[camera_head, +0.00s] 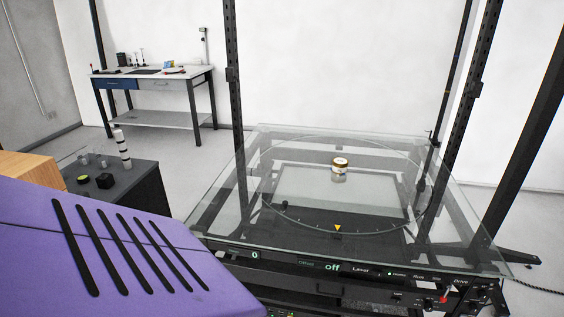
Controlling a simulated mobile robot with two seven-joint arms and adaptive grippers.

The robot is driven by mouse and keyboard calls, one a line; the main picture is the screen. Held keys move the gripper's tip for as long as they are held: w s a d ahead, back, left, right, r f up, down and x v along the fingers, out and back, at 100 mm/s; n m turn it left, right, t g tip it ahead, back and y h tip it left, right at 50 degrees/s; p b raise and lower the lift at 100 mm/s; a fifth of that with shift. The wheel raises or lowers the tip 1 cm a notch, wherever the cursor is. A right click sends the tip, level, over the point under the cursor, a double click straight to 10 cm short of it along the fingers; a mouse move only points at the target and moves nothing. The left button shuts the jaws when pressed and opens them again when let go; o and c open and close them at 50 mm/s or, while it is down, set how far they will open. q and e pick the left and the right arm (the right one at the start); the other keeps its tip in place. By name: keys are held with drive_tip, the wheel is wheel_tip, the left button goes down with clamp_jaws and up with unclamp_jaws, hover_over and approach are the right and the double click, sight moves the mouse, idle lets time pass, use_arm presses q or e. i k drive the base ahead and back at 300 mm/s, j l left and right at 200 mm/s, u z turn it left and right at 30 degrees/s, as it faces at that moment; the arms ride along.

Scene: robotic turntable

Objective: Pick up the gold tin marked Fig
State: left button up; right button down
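A small round tin (340,163) with a gold top and a pale band stands on the glass turntable (290,150), a little right of the picture's middle. Its marking is too small to read. A reflection of it shows in the glass just below. Neither of my grippers is in the picture, so I cannot see how they stand.
The glass sits in a black frame with tall posts (236,100) and a control panel (340,268) along the front. A purple slotted body (120,250) fills the lower left. A dark cabinet (150,190) holds small items. A workbench (155,80) stands at the back.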

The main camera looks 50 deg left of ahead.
sight(340, 164)
drive_tip(key=u, duration=1.2)
